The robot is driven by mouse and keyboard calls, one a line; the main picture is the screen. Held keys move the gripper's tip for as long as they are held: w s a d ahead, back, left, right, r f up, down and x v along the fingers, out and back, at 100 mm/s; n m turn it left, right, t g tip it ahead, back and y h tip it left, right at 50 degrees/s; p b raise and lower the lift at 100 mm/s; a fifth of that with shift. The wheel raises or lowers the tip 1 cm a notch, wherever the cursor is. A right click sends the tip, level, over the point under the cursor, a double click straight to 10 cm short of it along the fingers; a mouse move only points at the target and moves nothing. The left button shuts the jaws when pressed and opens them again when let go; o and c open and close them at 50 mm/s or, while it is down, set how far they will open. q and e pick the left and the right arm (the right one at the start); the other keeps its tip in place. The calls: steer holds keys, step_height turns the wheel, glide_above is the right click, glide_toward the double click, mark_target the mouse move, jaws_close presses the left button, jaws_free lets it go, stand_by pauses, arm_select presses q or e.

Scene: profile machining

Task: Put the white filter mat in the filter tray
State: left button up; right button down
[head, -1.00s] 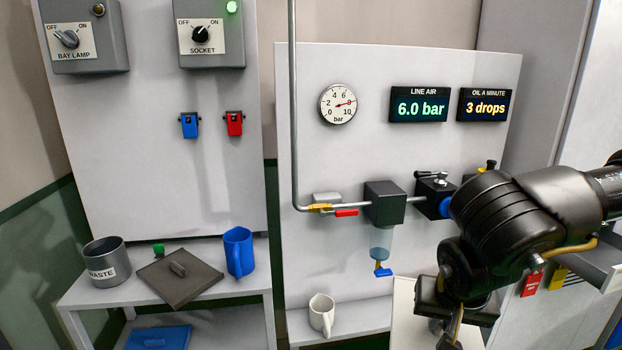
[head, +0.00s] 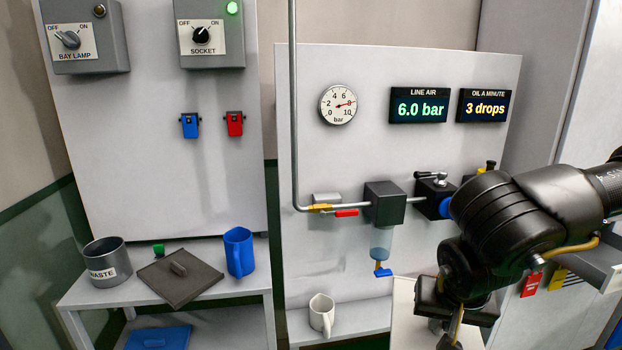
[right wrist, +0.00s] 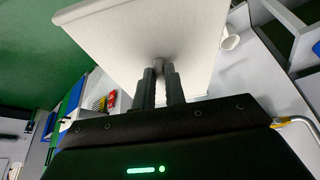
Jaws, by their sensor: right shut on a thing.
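The white filter mat (right wrist: 140,35) is a flat pale panel with a small grey knob in the right wrist view. My right gripper (right wrist: 161,88) is shut on that knob, and the mat extends beyond the fingertips. In the head view a pale strip of the mat (head: 402,312) shows at the bottom, left of my right gripper (head: 450,335), whose fingertips are partly cut off. I cannot pick out the filter tray for certain in either view. My left gripper is not in view.
A bench on the left holds a grey waste bin (head: 106,262), a dark square plate with a handle (head: 180,278) and a blue mug (head: 239,252). A blue plate (head: 158,338) lies below. A white mug (head: 321,314) stands on a shelf under the air line's filter bowl (head: 381,242).

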mark_target(432, 348)
steer(key=shift+f, duration=0.2)
steer(key=s+f+n, duration=0.1)
steer(key=s+f+n+y, duration=0.1)
steer(key=f, duration=0.1)
steer(key=s+f+n, duration=0.1)
steer(key=f, duration=0.1)
steer(key=shift+s+f, duration=0.25)
steer(key=shift+s, duration=0.05)
steer(key=shift+w+f, duration=0.15)
steer(key=shift+w, duration=0.2)
steer(key=w, duration=0.1)
steer(key=w+f, duration=0.2)
steer(key=shift+w+d, duration=0.1)
steer(key=shift+w, duration=0.3)
steer(key=shift+s+r, duration=0.15)
